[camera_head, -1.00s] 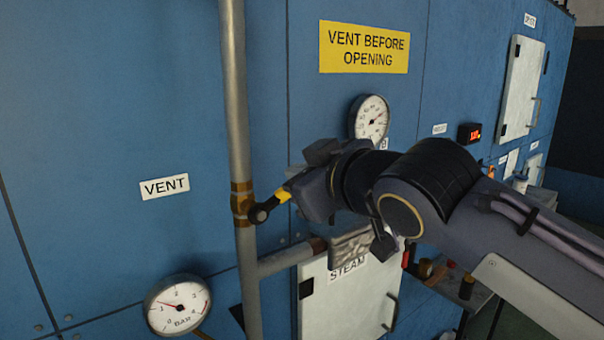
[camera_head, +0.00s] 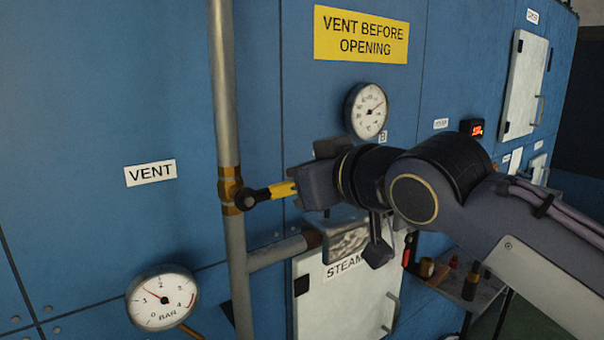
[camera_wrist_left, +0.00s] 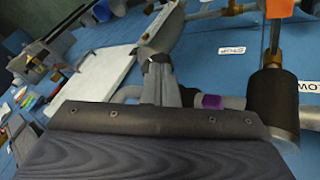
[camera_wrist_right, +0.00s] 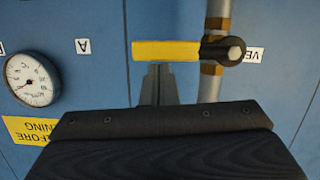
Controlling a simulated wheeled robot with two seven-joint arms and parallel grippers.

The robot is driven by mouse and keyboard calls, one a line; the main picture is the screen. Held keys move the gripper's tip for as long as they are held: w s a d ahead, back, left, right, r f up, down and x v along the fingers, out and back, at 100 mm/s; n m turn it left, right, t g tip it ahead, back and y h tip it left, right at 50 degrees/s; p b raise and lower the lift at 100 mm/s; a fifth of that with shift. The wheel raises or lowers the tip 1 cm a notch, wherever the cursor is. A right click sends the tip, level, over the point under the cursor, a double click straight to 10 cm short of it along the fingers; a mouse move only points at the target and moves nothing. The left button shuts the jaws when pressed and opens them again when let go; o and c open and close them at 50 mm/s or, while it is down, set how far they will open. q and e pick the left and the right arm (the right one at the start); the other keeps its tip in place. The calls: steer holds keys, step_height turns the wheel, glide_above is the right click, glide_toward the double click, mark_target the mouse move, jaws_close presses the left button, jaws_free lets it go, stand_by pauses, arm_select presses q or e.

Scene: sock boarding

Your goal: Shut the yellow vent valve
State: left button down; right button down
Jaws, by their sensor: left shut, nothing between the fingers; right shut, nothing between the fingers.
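The vent valve has a black hub and a yellow lever (camera_head: 283,189) on a brass fitting (camera_head: 229,184) of the vertical pipe. The lever points right across the pipe, nearly level, tipped slightly up. My right gripper (camera_head: 299,189) is at the lever's outer part and partly hides it. In the right wrist view the shut fingers (camera_wrist_right: 158,72) end right against the edge of the yellow lever (camera_wrist_right: 165,50), with nothing held; whether they touch cannot be told. My left gripper (camera_wrist_left: 160,72) shows only in its wrist view, shut and empty, away from this valve.
A "VENT" label (camera_head: 150,173) is left of the pipe (camera_head: 223,90). A bar gauge (camera_head: 162,298) is lower left, a round dial (camera_head: 367,109) above my right wrist. The steam door (camera_head: 340,300) is below. The left wrist view shows an orange-handled valve (camera_wrist_left: 280,8).

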steer(key=shift+r, duration=0.1)
stand_by(0.3)
steer(key=s+d+r+p, duration=0.1)
steer(key=s+d+r, duration=0.5)
steer(key=s, duration=0.2)
steer(key=s+d+f+m+g+h, duration=0.15)
steer(key=d+f, duration=0.35)
steer(key=f, duration=0.5)
steer(key=s+d+f+m+g+h, duration=0.1)
steer(key=d+f+m+h, duration=0.2)
steer(key=d+f, duration=0.5)
steer(key=s+f+m+g, duration=0.1)
steer(key=s+f, duration=0.3)
steer(key=f, duration=0.4)
steer(key=s+f+m+g, duration=0.2)
steer(key=s+f, duration=0.2)
steer(key=f, duration=0.3)
steer(key=s+d+f+m+g, duration=0.1)
steer(key=s+f, duration=0.3)
steer(key=f, duration=0.4)
steer(key=shift+f+m, duration=0.3)
steer(key=shift+m, duration=0.45)
